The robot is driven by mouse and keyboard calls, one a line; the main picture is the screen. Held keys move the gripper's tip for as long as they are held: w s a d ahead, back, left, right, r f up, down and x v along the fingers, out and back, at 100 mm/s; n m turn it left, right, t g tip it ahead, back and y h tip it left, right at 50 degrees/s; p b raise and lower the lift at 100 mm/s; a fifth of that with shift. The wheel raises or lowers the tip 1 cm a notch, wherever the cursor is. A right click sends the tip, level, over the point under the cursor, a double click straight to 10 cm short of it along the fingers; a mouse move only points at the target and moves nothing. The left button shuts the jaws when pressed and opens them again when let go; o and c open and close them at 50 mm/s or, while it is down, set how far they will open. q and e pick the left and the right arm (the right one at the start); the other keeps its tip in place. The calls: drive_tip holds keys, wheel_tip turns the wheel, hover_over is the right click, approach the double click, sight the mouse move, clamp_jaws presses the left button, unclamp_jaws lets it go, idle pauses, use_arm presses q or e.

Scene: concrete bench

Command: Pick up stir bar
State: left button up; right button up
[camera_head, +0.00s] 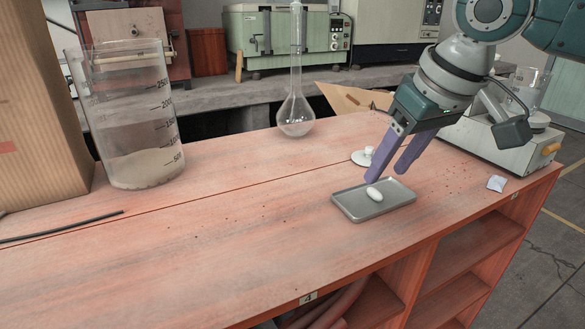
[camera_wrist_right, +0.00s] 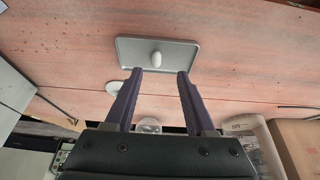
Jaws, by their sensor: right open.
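The stir bar (camera_head: 374,194) is a small white oval piece lying in a shallow grey metal tray (camera_head: 347,206) on the bench. It also shows in the right wrist view (camera_wrist_right: 156,57), near the middle of the tray (camera_wrist_right: 128,48). My right gripper (camera_head: 386,176) has two purple fingers, spread apart and empty. It is above the tray's far edge, pointing down toward the stir bar. In the right wrist view, the stir bar appears beyond the fingertips (camera_wrist_right: 167,72), between their lines. My left gripper is not in view.
A white knobbed piece (camera_head: 363,158) stands behind the tray. A small packet (camera_head: 496,183) lies to its right. A glass flask (camera_head: 296,115), a large beaker (camera_head: 130,125) and a white device (camera_head: 500,140) stand farther off. A black rod (camera_head: 60,227) lies left. The front middle bench is clear.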

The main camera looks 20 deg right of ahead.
sight(377, 191)
drive_tip(key=x, duration=0.3)
drive_tip(key=b+x, duration=0.1)
drive_tip(key=x, duration=0.1)
drive_tip(key=shift+s+d, duration=0.1)
drive_tip(key=shift+d, duration=0.25)
clamp_jaws()
